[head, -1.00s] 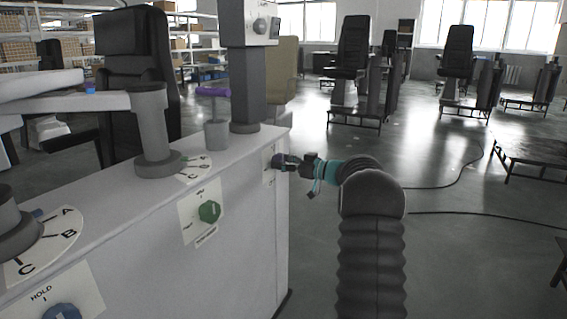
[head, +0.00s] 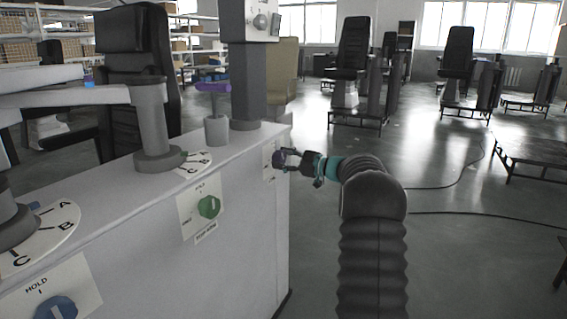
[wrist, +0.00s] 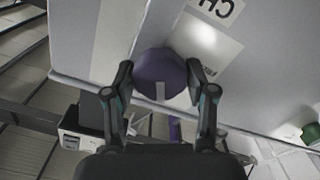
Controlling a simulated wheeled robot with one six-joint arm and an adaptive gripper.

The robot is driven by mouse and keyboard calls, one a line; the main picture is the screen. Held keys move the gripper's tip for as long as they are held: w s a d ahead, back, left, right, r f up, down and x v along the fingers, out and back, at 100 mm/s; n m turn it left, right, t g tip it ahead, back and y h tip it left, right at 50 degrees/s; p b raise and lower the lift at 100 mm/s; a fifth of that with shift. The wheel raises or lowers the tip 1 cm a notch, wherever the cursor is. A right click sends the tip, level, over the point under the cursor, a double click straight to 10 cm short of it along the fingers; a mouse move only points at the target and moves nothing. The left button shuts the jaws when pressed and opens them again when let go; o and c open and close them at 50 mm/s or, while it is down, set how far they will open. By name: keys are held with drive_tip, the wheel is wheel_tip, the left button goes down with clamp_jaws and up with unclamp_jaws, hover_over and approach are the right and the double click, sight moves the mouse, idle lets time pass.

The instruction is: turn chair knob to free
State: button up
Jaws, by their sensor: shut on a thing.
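The chair knob is a round purple knob (wrist: 158,72) with a pale pointer bar, on the side face of the grey console. In the wrist view it sits between my two fingertips, and my gripper (wrist: 160,85) is shut on it. The pointer bar points down in that picture, toward my palm. In the head view my gripper (head: 284,159) is at the console's far end, and the purple knob (head: 278,159) is mostly covered by the fingers.
The grey console (head: 245,240) carries a green knob (head: 209,207) and a blue knob (head: 57,309) marked HOLD, closer to me. Columns and a purple-topped post (head: 213,88) stand on top. Floor to the right is open, with cables and a low frame (head: 530,155).

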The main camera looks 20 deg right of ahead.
drive_tip(key=n+b, duration=0.2)
drive_tip(key=n, duration=0.1)
drive_tip(key=shift+d+f+n, duration=0.1)
drive_tip(key=shift+n, duration=0.3)
drive_tip(key=n+b, duration=0.2)
drive_tip(key=n, duration=0.1)
drive_tip(key=shift+n, duration=0.3)
drive_tip(key=shift+n+b, duration=1.9)
drive_tip(key=shift+n, duration=0.6)
drive_tip(key=o, duration=1.1)
drive_tip(key=shift+d, duration=0.1)
drive_tip(key=shift+o, duration=0.2)
drive_tip(key=v, duration=1.2)
